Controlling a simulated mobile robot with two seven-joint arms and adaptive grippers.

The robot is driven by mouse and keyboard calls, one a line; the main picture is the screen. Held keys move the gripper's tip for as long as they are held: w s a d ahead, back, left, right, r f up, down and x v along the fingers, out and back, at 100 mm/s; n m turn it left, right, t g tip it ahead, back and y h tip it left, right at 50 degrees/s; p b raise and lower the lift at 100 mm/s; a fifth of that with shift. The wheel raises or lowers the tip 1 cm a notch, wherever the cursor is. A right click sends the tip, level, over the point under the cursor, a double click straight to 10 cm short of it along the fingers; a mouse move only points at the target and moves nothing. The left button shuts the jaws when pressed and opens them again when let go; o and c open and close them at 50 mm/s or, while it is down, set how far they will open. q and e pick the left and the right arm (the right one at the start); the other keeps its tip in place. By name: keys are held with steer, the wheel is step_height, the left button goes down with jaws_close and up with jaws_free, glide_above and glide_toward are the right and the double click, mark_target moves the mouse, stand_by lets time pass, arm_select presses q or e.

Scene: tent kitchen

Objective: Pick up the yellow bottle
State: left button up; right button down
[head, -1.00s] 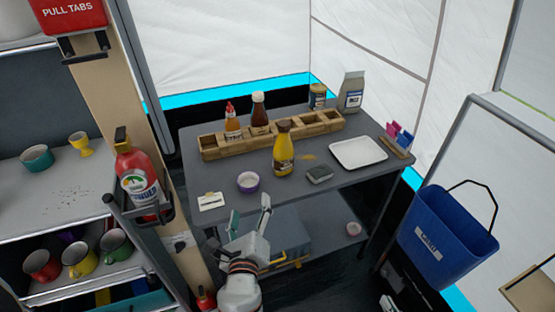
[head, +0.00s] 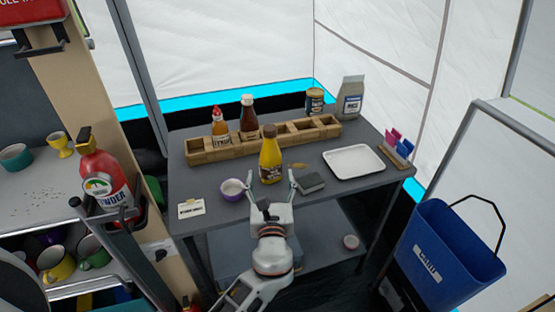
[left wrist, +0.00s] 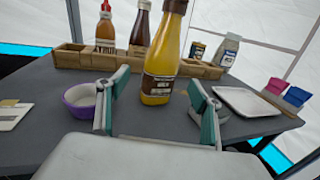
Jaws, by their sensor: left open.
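The yellow bottle (head: 270,158), with a dark cap and brown label, stands upright on the grey table (head: 215,212). My left gripper (head: 270,184) is open at the table's front edge, just in front of the bottle. In the left wrist view the bottle (left wrist: 160,60) stands between and beyond the two fingers (left wrist: 158,98). The fingers look empty, and I cannot tell whether either touches the bottle. My right gripper is not in view.
A wooden rack (head: 292,138) with bottles stands behind. A white tray (head: 353,161) lies right. A fire extinguisher (head: 103,178) hangs at left.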

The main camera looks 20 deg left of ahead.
mark_target(271, 164)
arm_select(q)
steer(key=x, duration=0.2)
steer(key=shift+w+a+r, duration=0.1)
steer(key=shift+w+a, duration=0.1)
steer(key=shift+w, duration=0.05)
steer(key=x, duration=0.4)
steer(key=shift+w+d+r, duration=0.1)
steer(key=shift+d+r, duration=0.1)
steer(key=shift+r, duration=0.2)
steer(key=shift+w+a, duration=0.15)
steer(key=shift+w, duration=0.35)
steer(key=c, duration=1.6)
